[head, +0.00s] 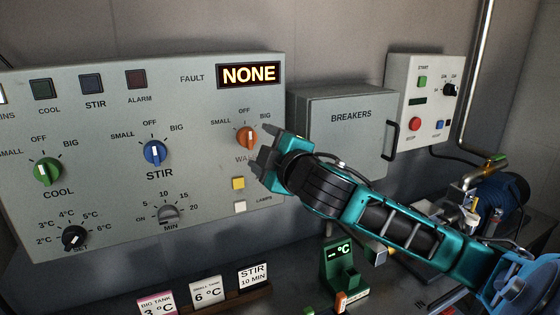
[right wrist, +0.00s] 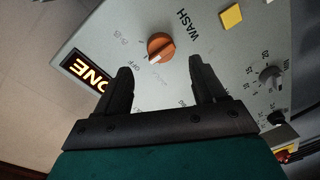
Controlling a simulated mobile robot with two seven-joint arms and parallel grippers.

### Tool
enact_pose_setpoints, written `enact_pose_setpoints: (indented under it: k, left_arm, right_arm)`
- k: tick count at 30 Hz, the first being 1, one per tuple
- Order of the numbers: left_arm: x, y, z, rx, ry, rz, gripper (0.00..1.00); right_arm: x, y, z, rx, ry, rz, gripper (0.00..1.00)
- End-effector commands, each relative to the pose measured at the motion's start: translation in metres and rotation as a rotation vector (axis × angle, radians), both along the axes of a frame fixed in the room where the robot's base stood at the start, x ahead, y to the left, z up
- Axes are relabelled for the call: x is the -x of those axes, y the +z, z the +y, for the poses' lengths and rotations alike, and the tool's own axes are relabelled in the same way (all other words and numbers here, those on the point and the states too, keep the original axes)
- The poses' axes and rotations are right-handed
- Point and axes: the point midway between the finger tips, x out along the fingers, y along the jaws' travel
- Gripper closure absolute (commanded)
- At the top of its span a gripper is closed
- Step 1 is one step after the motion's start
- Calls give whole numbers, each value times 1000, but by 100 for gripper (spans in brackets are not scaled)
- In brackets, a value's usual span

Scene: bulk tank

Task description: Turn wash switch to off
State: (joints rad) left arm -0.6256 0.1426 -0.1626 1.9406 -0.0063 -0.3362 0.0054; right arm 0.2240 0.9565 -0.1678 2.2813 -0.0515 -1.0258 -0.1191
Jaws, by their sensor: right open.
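The wash switch (head: 247,137) is an orange knob at the right of the grey panel, with small, off and big marked around it. In the right wrist view the orange knob (right wrist: 161,47) has a white pointer at its lower left, on the side of the off and small labels; I cannot tell exactly which it meets. My right gripper (head: 262,152) is open and empty, just in front of the knob and slightly below right of it, partly covering the wash label. In the right wrist view the knob lies just beyond the gap between the fingertips (right wrist: 160,66).
The green cool knob (head: 48,171), blue stir knob (head: 155,152) and yellow button (head: 238,183) share the panel. The breakers box (head: 345,135) stands out at right, behind my arm. Small signs (head: 207,289) stand on the bench below.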

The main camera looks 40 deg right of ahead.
Motion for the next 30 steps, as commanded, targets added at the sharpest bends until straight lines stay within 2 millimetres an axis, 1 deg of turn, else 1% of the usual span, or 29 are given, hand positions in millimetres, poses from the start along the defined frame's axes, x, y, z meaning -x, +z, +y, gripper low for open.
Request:
enact_pose_setpoints:
  k: [1,6,7,10,18,30]
  left_arm:
    - [0,-3,0,0,0,-1,57]
    - [-1,-8,0,0,-1,-3,57]
    - [-1,-2,0,0,-1,-2,57]
    - [-1,4,0,-1,-1,-1,57]
    - [-2,10,0,0,-1,-4,57]
    - [-1,10,0,0,-1,-4,57]
  right_arm:
    - [11,-2,3,2,2,3,30]
    - [43,0,9,4,3,2,30]
    - [45,3,9,-1,1,3,30]
    - [52,4,11,-1,2,2,30]
    - [63,5,12,1,0,-2,30]
    - [64,4,12,2,0,-3,30]
